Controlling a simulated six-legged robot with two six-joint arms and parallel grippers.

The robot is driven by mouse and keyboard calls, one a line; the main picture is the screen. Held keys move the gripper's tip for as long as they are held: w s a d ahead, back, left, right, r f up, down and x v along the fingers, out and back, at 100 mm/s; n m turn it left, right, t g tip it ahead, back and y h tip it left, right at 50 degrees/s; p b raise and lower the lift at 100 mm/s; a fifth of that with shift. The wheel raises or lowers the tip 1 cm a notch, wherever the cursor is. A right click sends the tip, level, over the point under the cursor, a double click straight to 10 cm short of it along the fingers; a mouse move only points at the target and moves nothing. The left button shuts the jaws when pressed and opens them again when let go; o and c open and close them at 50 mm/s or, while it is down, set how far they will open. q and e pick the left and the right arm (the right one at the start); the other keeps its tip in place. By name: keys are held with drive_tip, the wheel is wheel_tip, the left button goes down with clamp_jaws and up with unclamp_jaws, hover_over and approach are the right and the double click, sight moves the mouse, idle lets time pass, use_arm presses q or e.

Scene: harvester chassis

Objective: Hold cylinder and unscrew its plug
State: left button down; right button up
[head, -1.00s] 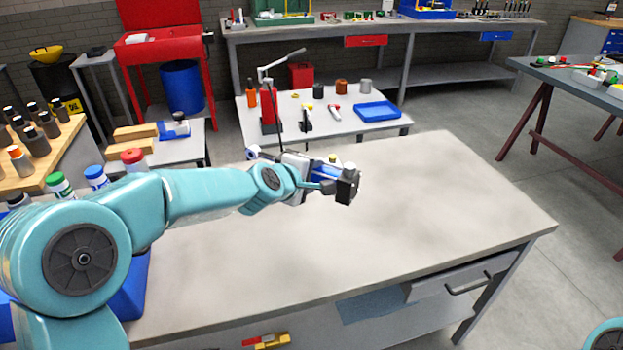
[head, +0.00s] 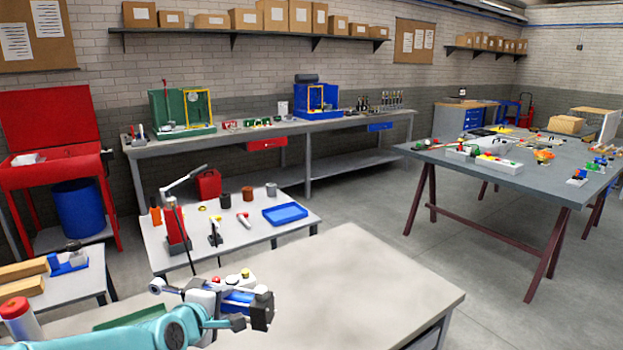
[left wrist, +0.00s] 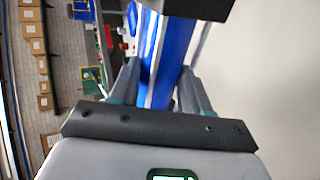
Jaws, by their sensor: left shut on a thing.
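My left gripper (head: 228,309) is shut on a blue cylinder (head: 240,297) and holds it above the near table. The cylinder has a dark block (head: 262,308) at its right end, and a small yellow part (head: 245,273) shows near its top. In the left wrist view, the blue cylinder (left wrist: 152,60) lies between the two fingers, with a dark block (left wrist: 190,8) across its far end. I cannot tell which part is the plug. My right gripper is not in view.
The near table's top (head: 370,290) is bare to the right of the gripper. Behind it, a low table (head: 290,232) carries a red lever press (head: 176,230), small parts and a blue tray (head: 285,213). A bottle with a red cap (head: 15,308) stands at lower left.

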use_arm(q)
drive_tip(key=s+a+f+n+y, duration=0.1)
drive_tip(key=s+f+n+y, duration=0.1)
drive_tip(key=s+f, duration=0.6)
drive_tip(key=shift+s+f+y, duration=0.15)
drive_tip(key=shift+s+y, duration=0.15)
drive_tip(key=shift+s, duration=1.85)
